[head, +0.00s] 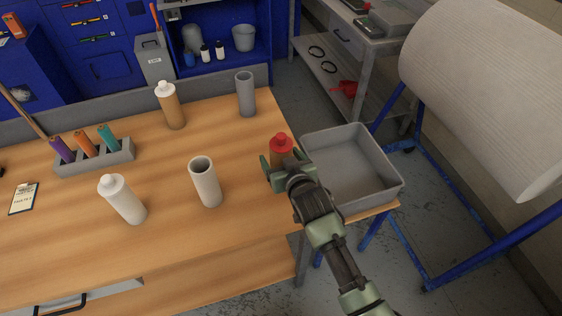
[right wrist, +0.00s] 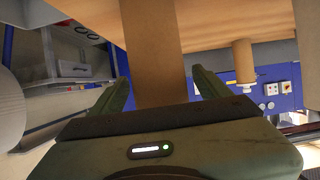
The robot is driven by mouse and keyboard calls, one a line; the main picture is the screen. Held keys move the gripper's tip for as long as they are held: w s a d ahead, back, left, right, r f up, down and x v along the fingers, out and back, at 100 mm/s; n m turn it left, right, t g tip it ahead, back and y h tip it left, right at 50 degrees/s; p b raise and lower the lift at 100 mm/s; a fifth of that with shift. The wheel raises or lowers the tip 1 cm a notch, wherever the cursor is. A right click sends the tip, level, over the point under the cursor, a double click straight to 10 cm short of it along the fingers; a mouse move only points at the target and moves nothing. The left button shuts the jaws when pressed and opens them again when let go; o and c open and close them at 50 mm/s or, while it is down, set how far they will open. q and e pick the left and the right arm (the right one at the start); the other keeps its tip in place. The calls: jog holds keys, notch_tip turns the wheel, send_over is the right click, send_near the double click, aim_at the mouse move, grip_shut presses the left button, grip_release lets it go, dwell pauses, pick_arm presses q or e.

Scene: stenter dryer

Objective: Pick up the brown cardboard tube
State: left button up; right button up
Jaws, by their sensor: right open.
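A brown cardboard tube with a red top (head: 281,143) stands upright near the right edge of the wooden table (head: 100,250). My right gripper (head: 281,163) is at this tube, its fingers on either side. In the right wrist view, which shows the table at the top, the brown tube (right wrist: 153,45) runs between the open fingers (right wrist: 160,85), with a small gap on each side. Its lower part is hidden by the gripper in the head view. Another brown tube with a white top (head: 171,108) stands farther back. My left gripper is not in view.
A grey bin (head: 378,193) sits just right of the gripper. A white-topped white tube (head: 125,202), an open white tube (head: 206,187) and a grey tube (head: 246,98) stand on the table. A rack (head: 95,163) holds coloured tubes. A large white roll (head: 485,90) is at right.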

jog(key=c, duration=1.5)
jog(key=shift+r, duration=0.15)
